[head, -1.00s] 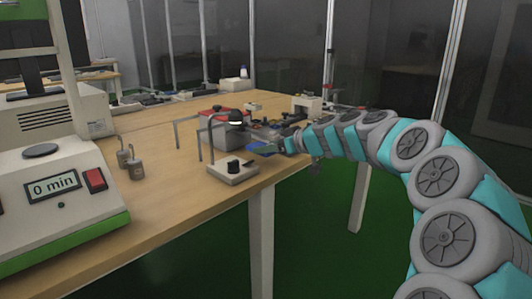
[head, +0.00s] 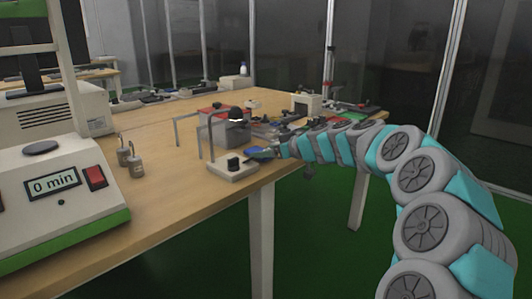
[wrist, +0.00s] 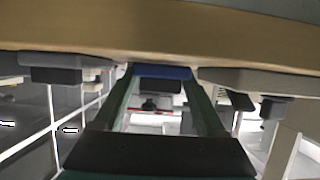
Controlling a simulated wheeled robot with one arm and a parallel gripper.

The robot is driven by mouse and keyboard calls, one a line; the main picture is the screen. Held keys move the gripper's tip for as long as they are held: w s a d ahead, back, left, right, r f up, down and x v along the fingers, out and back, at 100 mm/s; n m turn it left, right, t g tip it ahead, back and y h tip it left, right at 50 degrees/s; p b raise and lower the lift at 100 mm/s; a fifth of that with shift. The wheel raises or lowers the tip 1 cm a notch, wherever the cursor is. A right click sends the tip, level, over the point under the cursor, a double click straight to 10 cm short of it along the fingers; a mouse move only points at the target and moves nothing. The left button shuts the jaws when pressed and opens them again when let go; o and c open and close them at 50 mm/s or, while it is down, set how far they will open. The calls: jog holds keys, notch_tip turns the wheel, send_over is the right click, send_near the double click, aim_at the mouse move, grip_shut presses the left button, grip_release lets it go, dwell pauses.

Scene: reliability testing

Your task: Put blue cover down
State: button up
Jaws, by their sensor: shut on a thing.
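The blue cover (head: 259,153) is near the right edge of the wooden table, just right of the lamp-like stand's white base. My gripper (head: 274,151) reaches it from the right and is small in the head view. In the wrist view, the blue cover (wrist: 162,72) shows as a thin blue strip between the two green fingers of my gripper (wrist: 162,78), which are shut on it. A dark block shows just below the strip there. I cannot tell whether the cover touches the table.
The stand (head: 233,168) with a black knob is close to my gripper's left. A grey box with a red top (head: 215,120) and several small devices stand behind. The timer device (head: 60,195) is at left, beside two small metal weights (head: 131,160). The table's (head: 180,190) front strip is clear.

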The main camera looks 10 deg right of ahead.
jog(key=shift+f+b, duration=0.25)
jog(key=shift+b, duration=0.15)
jog(key=o, duration=1.3)
jog(key=shift+r, duration=0.1)
jog(key=shift+r+p, duration=0.25)
jog(key=shift+p, duration=0.65)
